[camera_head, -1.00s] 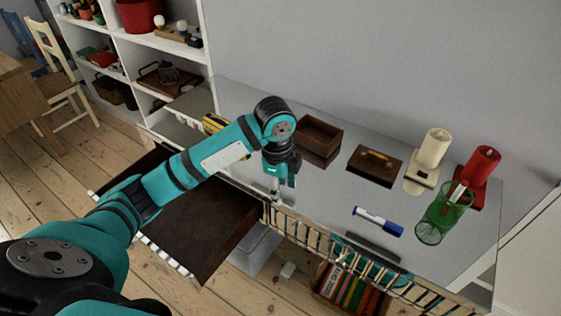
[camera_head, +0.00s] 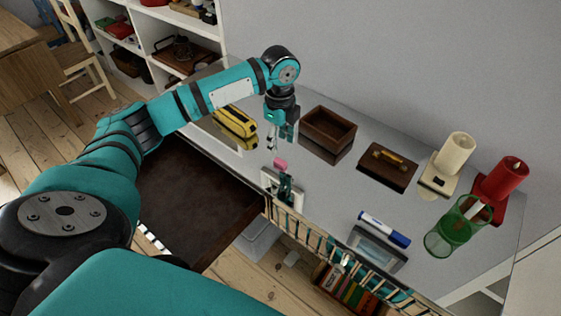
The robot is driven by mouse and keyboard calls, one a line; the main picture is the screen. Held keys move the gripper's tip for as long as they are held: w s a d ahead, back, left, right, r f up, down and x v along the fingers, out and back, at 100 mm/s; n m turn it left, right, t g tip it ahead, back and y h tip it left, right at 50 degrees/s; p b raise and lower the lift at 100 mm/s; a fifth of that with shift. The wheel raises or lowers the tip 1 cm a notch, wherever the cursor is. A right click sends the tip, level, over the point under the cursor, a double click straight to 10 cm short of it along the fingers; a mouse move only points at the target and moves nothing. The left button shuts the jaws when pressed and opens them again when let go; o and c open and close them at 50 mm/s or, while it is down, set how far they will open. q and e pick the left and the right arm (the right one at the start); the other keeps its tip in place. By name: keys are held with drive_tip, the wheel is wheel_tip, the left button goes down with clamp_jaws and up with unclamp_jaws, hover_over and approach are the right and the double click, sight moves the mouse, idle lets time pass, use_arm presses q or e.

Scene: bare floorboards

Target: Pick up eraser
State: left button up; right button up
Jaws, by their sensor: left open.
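A small pink piece, which looks like the eraser (camera_head: 280,164), lies on the shiny grey top near its front edge. My left gripper (camera_head: 274,142) points down just above and slightly left of it, apart from it. Its fingers are open and empty. The gripper's dark reflection shows in the surface below the pink piece. My right gripper is not in view.
A yellow tool (camera_head: 234,121) lies left of my gripper and an open wooden box (camera_head: 328,127) stands to the right. Farther right are a dark lidded box (camera_head: 388,168), candles (camera_head: 501,177), a green cup (camera_head: 459,228) and a blue marker (camera_head: 384,230). An open drawer (camera_head: 195,198) juts out in front.

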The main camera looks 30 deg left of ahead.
sight(281, 162)
use_arm(q)
drive_tip(key=shift+f, duration=1.25)
drive_tip(key=shift+d+f, duration=0.1)
drive_tip(key=shift+f, duration=0.25)
wheel_tip(281, 162, down, 4)
drive_tip(key=shift+d+f+p, duration=0.1)
drive_tip(key=shift+d+p, duration=0.05)
drive_tip(key=shift+p, duration=0.25)
drive_tip(key=shift+f, duration=0.1)
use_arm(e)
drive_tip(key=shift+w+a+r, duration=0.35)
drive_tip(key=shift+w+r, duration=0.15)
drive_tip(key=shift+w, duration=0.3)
use_arm(q)
drive_tip(key=c, duration=0.9)
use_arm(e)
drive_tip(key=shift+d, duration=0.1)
